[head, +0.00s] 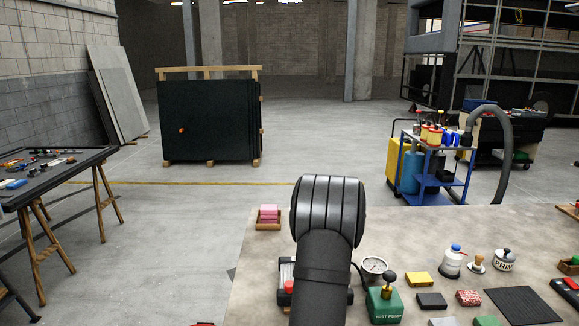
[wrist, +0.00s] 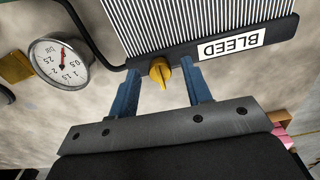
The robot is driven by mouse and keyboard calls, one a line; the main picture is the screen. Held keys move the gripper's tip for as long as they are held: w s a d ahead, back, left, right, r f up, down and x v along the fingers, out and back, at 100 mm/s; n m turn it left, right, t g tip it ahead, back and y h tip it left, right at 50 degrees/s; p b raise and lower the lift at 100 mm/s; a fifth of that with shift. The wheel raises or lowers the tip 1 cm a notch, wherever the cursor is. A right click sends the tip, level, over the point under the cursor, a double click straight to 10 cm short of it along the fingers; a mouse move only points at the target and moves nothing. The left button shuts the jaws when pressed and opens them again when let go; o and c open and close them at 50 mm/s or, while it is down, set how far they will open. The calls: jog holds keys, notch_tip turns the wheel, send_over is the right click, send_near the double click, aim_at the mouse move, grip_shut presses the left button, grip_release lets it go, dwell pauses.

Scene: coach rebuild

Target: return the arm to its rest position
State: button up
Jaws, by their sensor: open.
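My gripper (wrist: 162,70) is open in the wrist view, its two blue fingers apart. A yellow knob (wrist: 160,72) on the edge of a finned unit (wrist: 190,22) shows between the fingertips, with a gap on each side. Nothing is held. The unit carries a white "BLEED" label (wrist: 228,47), upside down in this view. In the head view my dark arm (head: 325,230) reaches over the workbench (head: 250,300) and hides the gripper and most of the unit.
A pressure gauge (head: 374,267) and a green test pump (head: 385,305) stand close right of my arm. Further right are a yellow block (head: 419,279), a white bottle (head: 452,262) and a dark mat (head: 522,307). A wooden tray (head: 268,226) with pink blocks sits at the back left.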

jog(key=m, duration=1)
jog(key=shift+m, duration=2.3)
